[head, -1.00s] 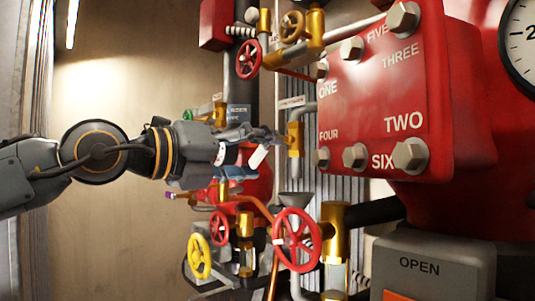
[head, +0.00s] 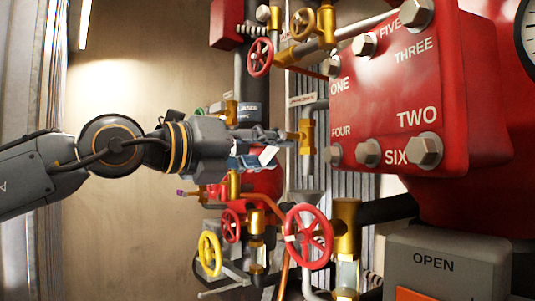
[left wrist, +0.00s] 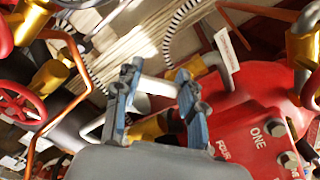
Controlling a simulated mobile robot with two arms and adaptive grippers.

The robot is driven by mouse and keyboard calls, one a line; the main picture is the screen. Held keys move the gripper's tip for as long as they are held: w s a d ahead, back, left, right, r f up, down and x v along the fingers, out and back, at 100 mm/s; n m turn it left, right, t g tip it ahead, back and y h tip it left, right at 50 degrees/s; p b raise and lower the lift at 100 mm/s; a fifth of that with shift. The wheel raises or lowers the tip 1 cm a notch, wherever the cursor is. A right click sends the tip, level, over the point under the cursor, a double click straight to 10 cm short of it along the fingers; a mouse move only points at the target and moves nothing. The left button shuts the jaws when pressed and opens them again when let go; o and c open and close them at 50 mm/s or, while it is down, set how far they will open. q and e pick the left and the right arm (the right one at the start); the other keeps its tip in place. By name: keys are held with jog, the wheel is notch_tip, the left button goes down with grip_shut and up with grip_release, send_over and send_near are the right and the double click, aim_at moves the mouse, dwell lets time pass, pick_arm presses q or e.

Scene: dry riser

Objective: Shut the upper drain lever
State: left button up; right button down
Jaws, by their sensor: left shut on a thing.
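My left gripper (head: 268,150) reaches in from the left beside a brass valve (head: 307,136) on a grey pipe. In the left wrist view its two blue-grey fingers (left wrist: 158,98) stand on either side of a pale bar (left wrist: 158,87), which looks like the upper drain lever's handle. The gripper is shut on this bar. A brass fitting (left wrist: 150,128) shows partly behind the fingers. In the head view a white piece (head: 268,155) shows at the fingers. The lever's pivot is mostly hidden, and I cannot tell its exact angle. My right gripper is not in view.
A red numbered panel (head: 400,110) with large bolts stands to the right. Red handwheels (head: 308,236) and a yellow handwheel (head: 209,253) sit below. Another red wheel (head: 260,57) is above. A grey OPEN box (head: 440,265) is at lower right.

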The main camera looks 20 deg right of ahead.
pick_arm(q)
jog(key=shift+w+r+m+b, duration=0.2)
jog(key=shift+m+b, duration=0.4)
jog(key=shift+m, duration=0.3)
jog(key=shift+r+m, duration=0.3)
jog(key=shift+m, duration=0.5)
jog(key=shift+w+r+m, duration=0.1)
jog(key=shift+r+m, duration=0.3)
jog(key=shift+m, duration=0.6)
jog(key=shift+r+m, duration=0.35)
jog(key=shift+m, duration=0.65)
jog(key=shift+o, duration=0.2)
jog(key=shift+a+r, duration=0.1)
jog(key=o, duration=1.2)
jog(key=shift+c, duration=0.2)
